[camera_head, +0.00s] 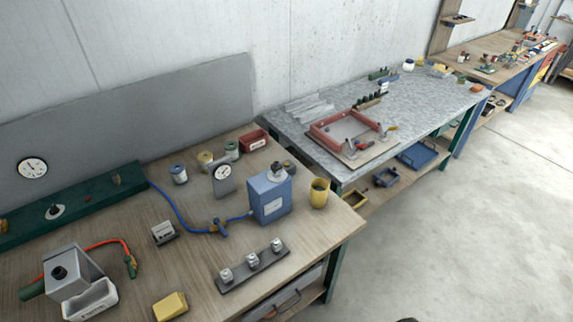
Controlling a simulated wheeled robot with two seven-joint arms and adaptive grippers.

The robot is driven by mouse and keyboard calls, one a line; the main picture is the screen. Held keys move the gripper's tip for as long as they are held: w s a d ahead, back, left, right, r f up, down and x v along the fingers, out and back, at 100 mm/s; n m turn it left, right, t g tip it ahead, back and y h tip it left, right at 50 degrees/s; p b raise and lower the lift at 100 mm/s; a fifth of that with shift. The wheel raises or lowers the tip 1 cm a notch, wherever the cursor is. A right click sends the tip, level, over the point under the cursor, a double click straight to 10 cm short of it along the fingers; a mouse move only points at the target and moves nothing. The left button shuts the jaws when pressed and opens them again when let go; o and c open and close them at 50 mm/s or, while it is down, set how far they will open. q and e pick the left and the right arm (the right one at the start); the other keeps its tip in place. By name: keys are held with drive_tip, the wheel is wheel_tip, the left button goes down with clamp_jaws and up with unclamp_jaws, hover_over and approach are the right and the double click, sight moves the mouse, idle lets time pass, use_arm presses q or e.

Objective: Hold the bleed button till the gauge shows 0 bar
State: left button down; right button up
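A round white gauge (32,168) is on the grey back panel at the far left; its reading is too small to tell. A second round gauge (222,173) stands on a grey plate on the wooden bench. I cannot tell which part is the bleed button. A dark round knob (59,272) is on a grey block at the front left. Another dark knob (54,211) sits on the long green strip. A blue box (270,196) with a round fitting on top stands right of the standing gauge. Neither of my grippers is in view.
The wooden bench (205,275) holds a blue hose (172,208), a red hose (108,242), a yellow cup (319,192), a yellow block (170,306) and a rail with three knobs (252,267). A grey-topped table (415,100) with a red frame stands behind. Concrete floor lies clear at right.

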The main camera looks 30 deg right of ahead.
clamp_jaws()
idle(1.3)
